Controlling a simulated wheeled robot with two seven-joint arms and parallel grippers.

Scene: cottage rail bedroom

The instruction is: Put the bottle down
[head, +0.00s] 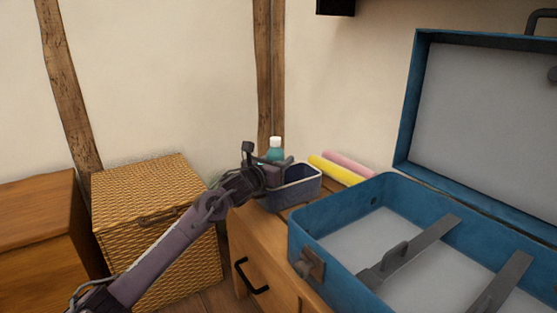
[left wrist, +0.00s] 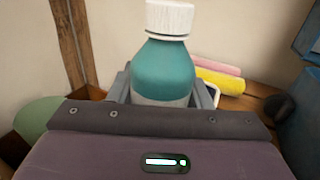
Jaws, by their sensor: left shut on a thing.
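The bottle (head: 275,151) is teal with a white cap and stands upright at the back of the wooden cabinet in the head view. It also shows large in the left wrist view (left wrist: 165,68), between the fingers. My left gripper (head: 268,172) is shut on the bottle, reaching in from the left beside a small blue bin. The gripper and bin hide the bottle's lower part, so I cannot tell whether its base touches anything. My right gripper is in neither view.
The small blue bin (head: 300,187) stands on the wooden cabinet (head: 255,235). Yellow (head: 335,170) and pink (head: 348,164) rolls lie behind it. A large open blue suitcase (head: 320,222) fills the right. A wicker chest (head: 150,200) stands to the left.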

